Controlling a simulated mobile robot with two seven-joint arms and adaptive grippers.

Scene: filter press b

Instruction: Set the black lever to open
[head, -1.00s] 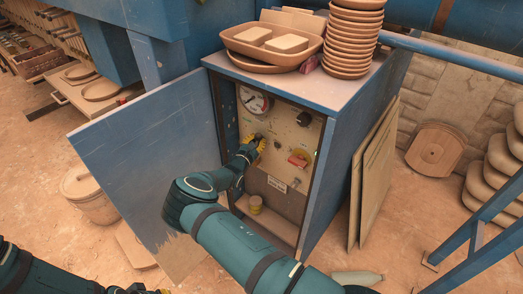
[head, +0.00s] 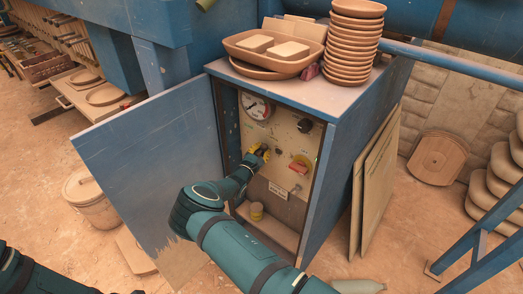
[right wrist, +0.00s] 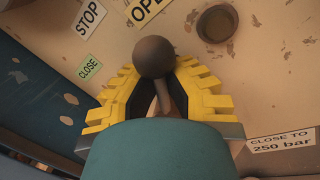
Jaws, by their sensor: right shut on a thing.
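The black lever (right wrist: 154,57) shows in the right wrist view as a round dark knob on a short stem. My right gripper (right wrist: 160,88) has its yellow fingers on either side of the stem, shut on it, with the knob standing out past the fingertips. In the head view the right gripper (head: 259,152) is at the panel inside the open cabinet, below the gauge, and hides most of the lever. A green CLOSE label (right wrist: 89,67) and an OPEN label (right wrist: 147,10) are near the knob. My left arm shows at the lower left, its fingers out of view.
The cabinet door (head: 150,165) stands open on the left. The panel also bears a gauge (head: 256,106), a black knob (head: 305,125) and a red part (head: 300,163). Bowls (head: 353,45) are stacked on top.

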